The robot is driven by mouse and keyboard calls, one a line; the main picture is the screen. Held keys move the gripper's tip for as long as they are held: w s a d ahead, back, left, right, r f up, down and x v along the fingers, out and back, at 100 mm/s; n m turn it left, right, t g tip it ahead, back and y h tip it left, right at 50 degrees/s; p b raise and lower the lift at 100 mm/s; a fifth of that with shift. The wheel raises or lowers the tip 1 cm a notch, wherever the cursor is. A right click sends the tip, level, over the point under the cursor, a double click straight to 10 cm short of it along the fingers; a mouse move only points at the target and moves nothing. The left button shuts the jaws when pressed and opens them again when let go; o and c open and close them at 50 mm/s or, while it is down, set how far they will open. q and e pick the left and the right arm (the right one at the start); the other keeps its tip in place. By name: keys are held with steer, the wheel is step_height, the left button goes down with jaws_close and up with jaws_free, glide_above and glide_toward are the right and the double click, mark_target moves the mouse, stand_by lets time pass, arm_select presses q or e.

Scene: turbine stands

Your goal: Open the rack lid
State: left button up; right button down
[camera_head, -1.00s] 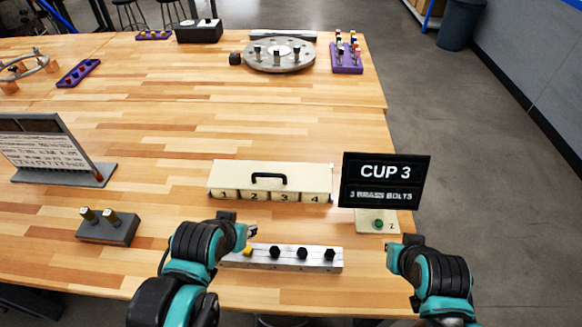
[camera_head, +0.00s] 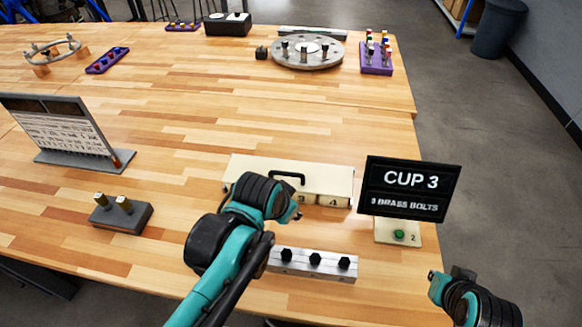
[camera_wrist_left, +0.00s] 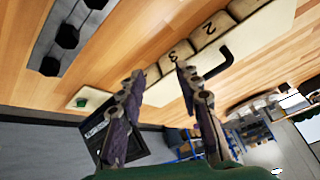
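The rack is a cream box (camera_head: 330,180) in the middle of the table, its lid down flat with a black handle (camera_head: 288,177) on top. Cups 3 and 4 show on its front; the lower numbers are hidden by my left arm in the head view. My left gripper (camera_head: 296,213) is in front of the rack. In the left wrist view its two fingers (camera_wrist_left: 158,82) are apart with nothing between them, and the black handle (camera_wrist_left: 218,64) lies just beyond the right finger, not touching as far as I can see. My right gripper (camera_head: 448,278) is at the lower right, away from the rack.
A metal bar with black bolts (camera_head: 315,262) lies in front of the rack. A sign reading CUP 3, 3 BRASS BOLTS (camera_head: 410,188) and a green button plate (camera_head: 400,235) stand to its right. A grey block with brass pegs (camera_head: 122,213) is at left.

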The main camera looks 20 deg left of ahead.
arm_select(q)
steer(key=w+a+r+m+g+p, duration=0.2)
steer(key=w+r+m+p, duration=0.15)
steer(key=w+m, duration=0.2)
steer(key=m+g+p, duration=0.2)
steer(key=m, duration=0.5)
glide_toward(290, 173)
steer(key=f, duration=0.1)
steer(key=shift+n, duration=0.35)
steer(key=f+b, duration=0.1)
steer(key=f, duration=0.2)
steer(key=w+f+b, duration=0.1)
steer(key=f, duration=0.3)
steer(key=shift+w+a, duration=0.1)
steer(key=shift+w, duration=0.05)
steer(key=shift+c, duration=0.3)
jaws_close()
